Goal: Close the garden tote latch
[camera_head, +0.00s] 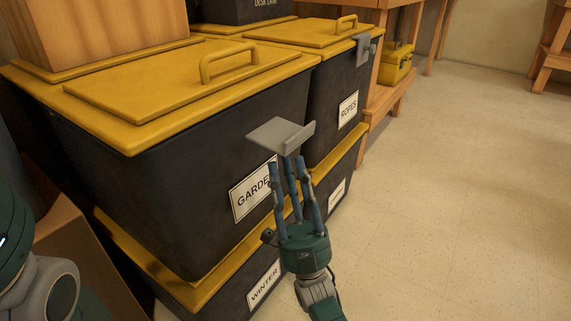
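The garden tote (150,185) is a black bin with a yellow lid (185,85) and a white "GARDEN" label, partly covered by my fingers. Its grey latch (280,133) is a flat plate with a raised lip, sticking outward from the tote's front, below the lid rim. My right gripper (288,165) is just below the latch, its fingers pointing up, spread apart and empty. The fingertips are close under the plate; I cannot tell whether they touch it. My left gripper is out of view.
The garden tote stands on a "WINTER" tote (262,286). A "ROPES" tote (335,85) with its grey latch (366,50) upright against it stands behind. A wooden box (100,30) rests on the garden lid. Open floor (450,200) lies to the right.

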